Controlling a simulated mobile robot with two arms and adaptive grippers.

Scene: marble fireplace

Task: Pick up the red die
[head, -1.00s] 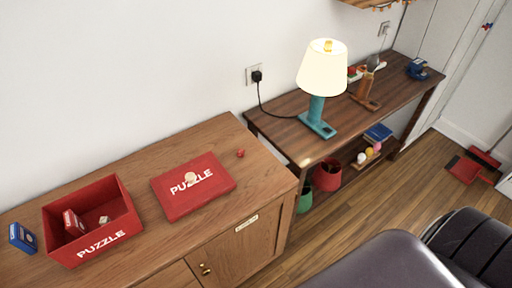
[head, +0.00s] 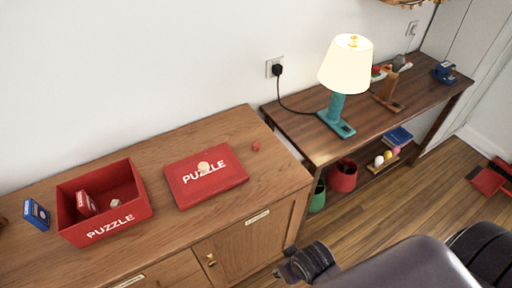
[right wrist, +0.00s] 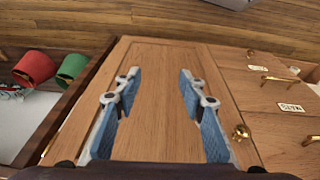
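The small red die (head: 256,146) lies on the wooden cabinet top, near its back right corner, just right of the flat red puzzle lid (head: 225,181). Part of my right gripper (head: 303,264) shows at the bottom of the head view, low in front of the cabinet and well away from the die. In the right wrist view my right gripper (right wrist: 158,88) is open and empty, with its blue-padded fingers wide apart before a cabinet door. The die does not show in the right wrist view. My left gripper is not in view.
The open red puzzle box (head: 140,213) holds a small red box and a pale die. A round pale piece (head: 204,167) rests on the lid. A blue box (head: 37,215) stands at the left. A teal lamp (head: 337,110) stands on the side table. The cabinet top around the die is clear.

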